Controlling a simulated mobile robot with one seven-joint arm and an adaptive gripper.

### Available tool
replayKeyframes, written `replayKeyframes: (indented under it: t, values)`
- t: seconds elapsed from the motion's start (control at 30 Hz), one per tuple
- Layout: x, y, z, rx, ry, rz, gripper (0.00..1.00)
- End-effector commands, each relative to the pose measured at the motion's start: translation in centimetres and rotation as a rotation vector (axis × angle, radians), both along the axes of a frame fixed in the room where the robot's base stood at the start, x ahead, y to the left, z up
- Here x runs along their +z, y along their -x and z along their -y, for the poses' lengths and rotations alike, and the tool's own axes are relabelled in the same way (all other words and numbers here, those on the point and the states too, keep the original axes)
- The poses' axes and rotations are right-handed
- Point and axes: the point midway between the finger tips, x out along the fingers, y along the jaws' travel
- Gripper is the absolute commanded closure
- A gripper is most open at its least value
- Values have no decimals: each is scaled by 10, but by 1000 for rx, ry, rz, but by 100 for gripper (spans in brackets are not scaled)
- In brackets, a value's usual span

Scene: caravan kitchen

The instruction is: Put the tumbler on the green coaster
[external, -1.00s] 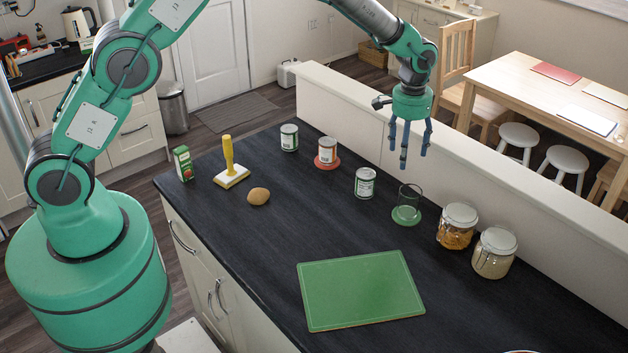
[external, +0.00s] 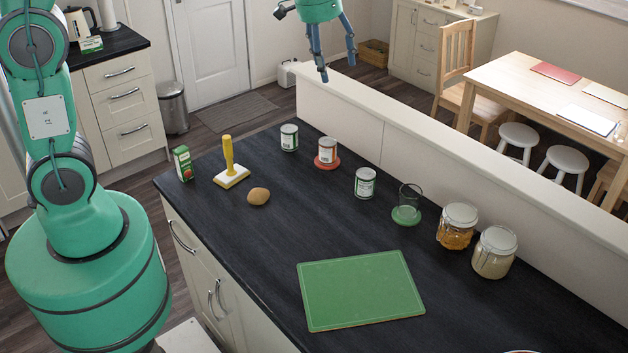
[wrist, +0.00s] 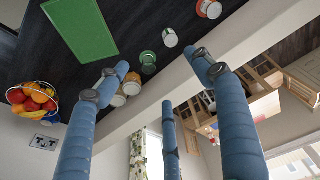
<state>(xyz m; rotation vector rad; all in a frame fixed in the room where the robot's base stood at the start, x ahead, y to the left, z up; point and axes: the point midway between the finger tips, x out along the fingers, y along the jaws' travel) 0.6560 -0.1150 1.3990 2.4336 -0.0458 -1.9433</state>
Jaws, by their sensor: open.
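The clear glass tumbler (external: 411,194) stands upright on the green coaster (external: 400,222) at the right part of the dark counter, near the low white wall. The tumbler appears to rest within the coaster's rim. In the wrist view the green coaster (wrist: 148,57) shows small and upside down, near the counter's edge. My gripper (external: 334,62) is open and empty, high above the far end of the low wall, well apart from the tumbler. Its three blue fingers are spread in the wrist view.
A green-labelled can (external: 365,183) stands left of the tumbler and a jar of orange food (external: 457,226) right of it. Another can (external: 327,150) sits on a red coaster (external: 336,165). A green cutting board (external: 360,290) lies in front. The counter's middle is clear.

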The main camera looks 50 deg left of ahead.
Motion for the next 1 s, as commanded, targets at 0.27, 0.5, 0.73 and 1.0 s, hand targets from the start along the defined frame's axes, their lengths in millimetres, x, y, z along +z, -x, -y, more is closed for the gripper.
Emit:
replayKeyframes:
  t: [0.27,0.5,0.73,1.0]
  values:
    - [42,66,-34,3,1,56,33]
    - [65,123,-58,5,-3,102,33]
    - [78,180,-78,7,-8,147,33]
    - [79,245,-96,9,-18,198,33]
